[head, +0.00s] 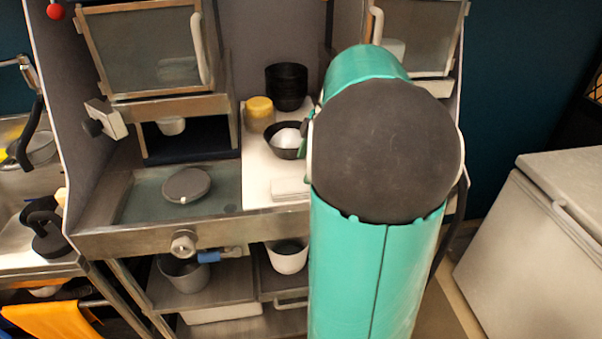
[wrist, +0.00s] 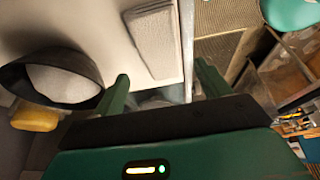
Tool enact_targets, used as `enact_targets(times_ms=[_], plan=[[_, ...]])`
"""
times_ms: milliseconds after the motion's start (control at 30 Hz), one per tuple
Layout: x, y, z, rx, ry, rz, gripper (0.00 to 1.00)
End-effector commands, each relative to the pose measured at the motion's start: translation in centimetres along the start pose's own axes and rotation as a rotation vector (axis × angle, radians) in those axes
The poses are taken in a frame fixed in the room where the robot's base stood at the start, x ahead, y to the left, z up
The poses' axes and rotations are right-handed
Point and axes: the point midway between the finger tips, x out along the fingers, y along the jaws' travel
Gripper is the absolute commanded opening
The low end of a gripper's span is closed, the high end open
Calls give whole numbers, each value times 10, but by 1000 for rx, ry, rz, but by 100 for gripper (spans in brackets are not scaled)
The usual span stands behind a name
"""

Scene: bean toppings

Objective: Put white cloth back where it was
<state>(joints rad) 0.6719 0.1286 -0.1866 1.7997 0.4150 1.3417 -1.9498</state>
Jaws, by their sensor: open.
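The white cloth (head: 291,188) lies folded flat near the front edge of the white board, just left of my arm in the head view. In the wrist view the white cloth (wrist: 153,40) lies along the board's edge, ahead of my gripper. My gripper (wrist: 163,86) is open, with nothing visible between its two green fingers. The cloth is apart from the fingers in the picture; the height between them is hard to tell.
A black bowl with white contents (head: 285,142) sits behind the cloth; the bowl (wrist: 18,83) is close to the left finger in the wrist view. A yellow container (head: 259,112) and stacked black bowls (head: 287,84) stand farther back. A round dark lid (head: 186,185) lies to the left.

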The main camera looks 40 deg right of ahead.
Motion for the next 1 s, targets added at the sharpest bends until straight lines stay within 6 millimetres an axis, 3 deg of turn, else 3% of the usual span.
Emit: enact_targets(times_ms=[100,300,667,767,833,1000], plan=[[-28,1,0,-1,-1,3,76],[-61,1,0,0,-1,2,76],[-69,-3,-7,13,-6,3,76],[-64,-13,-26,60,-24,11,76],[-56,-27,-49,121,-45,26,76],[-29,-79,-109,324,-97,105,76]])
